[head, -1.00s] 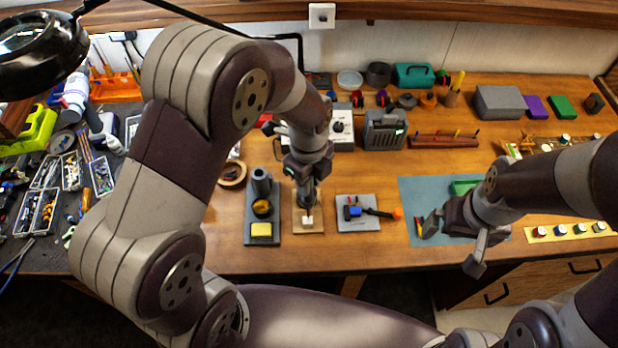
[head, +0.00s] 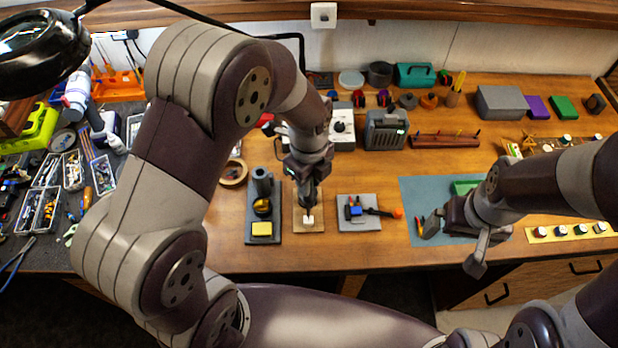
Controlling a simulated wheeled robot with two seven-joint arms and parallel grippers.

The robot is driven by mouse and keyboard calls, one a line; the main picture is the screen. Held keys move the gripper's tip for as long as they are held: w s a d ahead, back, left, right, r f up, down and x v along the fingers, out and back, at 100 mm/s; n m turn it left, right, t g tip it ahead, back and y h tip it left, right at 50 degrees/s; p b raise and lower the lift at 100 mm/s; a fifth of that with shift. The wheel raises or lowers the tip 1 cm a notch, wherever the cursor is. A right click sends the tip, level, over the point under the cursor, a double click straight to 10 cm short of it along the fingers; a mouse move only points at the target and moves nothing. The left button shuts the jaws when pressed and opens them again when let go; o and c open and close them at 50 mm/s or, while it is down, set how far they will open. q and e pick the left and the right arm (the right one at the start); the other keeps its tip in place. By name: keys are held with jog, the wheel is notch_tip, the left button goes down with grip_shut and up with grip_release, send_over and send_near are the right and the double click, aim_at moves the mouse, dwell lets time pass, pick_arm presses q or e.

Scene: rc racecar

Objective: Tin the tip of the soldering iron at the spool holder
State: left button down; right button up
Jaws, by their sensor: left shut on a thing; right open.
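My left gripper (head: 308,203) points down over a small wooden base (head: 301,229) with a white piece (head: 309,219) on it, which looks like the spool holder. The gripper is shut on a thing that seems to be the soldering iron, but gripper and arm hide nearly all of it. I cannot tell whether its tip touches anything. Left of it is the grey iron stand (head: 250,208) with an upright tube, a round cup with yellow in it and a yellow sponge (head: 262,229). My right gripper (head: 452,245) is open and empty over the blue-grey mat's front edge.
A grey plate (head: 345,222) with a blue part and an orange-ended piece lies just right of the wooden base. A grey-blue mat (head: 412,195) carries a green block. A tape roll (head: 234,173), boxes and tools line the back and left. My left arm covers the left middle.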

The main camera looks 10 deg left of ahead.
pick_arm(q)
jog(key=shift+f+b, duration=0.3)
jog(key=shift+f, duration=0.15)
dwell(0.7)
jog(key=shift+p, duration=0.45)
dwell(2.7)
dwell(0.4)
notch_tip(320, 180, up, 6)
jog(key=p, duration=0.5)
jog(key=shift+r+p, duration=0.15)
jog(key=shift+p, duration=0.2)
jog(key=shift+a+f, duration=0.1)
jog(key=shift+f, duration=0.1)
